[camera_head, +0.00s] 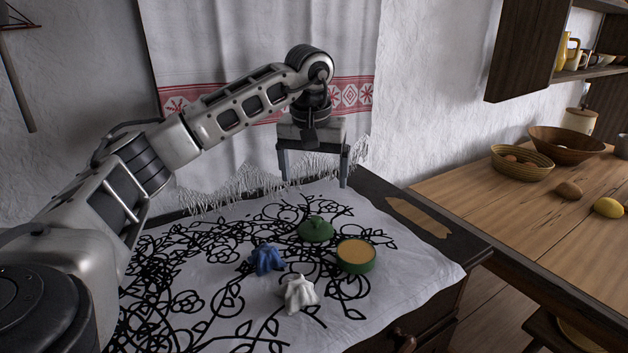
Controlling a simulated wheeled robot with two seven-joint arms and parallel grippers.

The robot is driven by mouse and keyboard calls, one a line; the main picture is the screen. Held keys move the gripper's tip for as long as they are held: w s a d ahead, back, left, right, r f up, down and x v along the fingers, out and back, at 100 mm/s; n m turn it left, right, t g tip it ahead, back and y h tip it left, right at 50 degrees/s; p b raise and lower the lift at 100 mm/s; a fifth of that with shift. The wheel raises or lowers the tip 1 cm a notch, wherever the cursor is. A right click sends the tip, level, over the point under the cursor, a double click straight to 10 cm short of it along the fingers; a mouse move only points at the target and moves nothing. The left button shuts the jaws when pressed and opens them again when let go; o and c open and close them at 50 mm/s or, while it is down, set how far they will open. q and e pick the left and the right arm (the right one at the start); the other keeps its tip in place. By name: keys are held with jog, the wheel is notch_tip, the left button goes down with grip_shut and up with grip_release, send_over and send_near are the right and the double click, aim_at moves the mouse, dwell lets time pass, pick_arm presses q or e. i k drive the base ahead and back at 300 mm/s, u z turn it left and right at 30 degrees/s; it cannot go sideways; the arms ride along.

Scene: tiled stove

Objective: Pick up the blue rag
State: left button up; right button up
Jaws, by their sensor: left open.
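The blue rag (266,258) is a small crumpled heap on the white cloth with black floral patterns (215,285). My left gripper (315,181) is open and empty, pointing down above the back part of the cloth. It is behind and to the right of the blue rag, apart from it. My right gripper is not in view.
A white crumpled rag (299,294) lies in front of the blue one. A green lid (316,229) and a round green container (356,257) with yellowish contents are to the right. A wooden table (500,205) with a basket (521,163) and bowl (566,145) stands at right.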

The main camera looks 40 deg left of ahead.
aim_at(266, 258)
jog(key=k, duration=1.5)
